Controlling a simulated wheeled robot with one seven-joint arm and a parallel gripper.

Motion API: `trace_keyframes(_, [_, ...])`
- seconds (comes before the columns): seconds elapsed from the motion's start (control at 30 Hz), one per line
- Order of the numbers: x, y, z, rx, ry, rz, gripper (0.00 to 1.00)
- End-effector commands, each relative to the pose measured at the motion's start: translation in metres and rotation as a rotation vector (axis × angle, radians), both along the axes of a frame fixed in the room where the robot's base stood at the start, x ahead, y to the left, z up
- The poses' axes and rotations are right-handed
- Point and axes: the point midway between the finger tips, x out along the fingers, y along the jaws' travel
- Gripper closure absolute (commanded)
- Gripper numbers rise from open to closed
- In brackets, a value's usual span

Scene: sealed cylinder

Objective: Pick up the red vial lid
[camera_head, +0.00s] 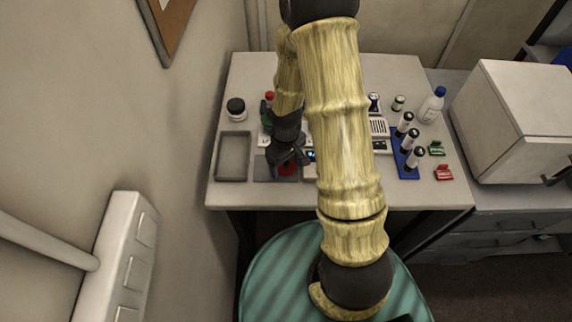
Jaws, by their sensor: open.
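My gripper (287,158) is open and reaches down over the front left of the white table. A red item (287,169), which may be the red vial lid, shows just below the fingers on a dark grey mat (263,171). The gripper partly hides it, and I cannot tell whether the fingers touch it or stand around it. Another small red cap (269,95) shows behind, left of my arm, above something green.
A grey tray (233,136) and a dark-lidded jar (236,105) stand left. Right are a blue rack (407,171) of vials, a blue-capped bottle (431,106), green (437,149) and red clips (444,172), and a white box (505,115). My arm hides the table's middle.

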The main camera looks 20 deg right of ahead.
Motion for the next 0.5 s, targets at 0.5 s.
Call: trace_keyframes(0.5, [0.0002, 0.0001, 0.0004, 0.000, 0.000, 0.000, 0.36])
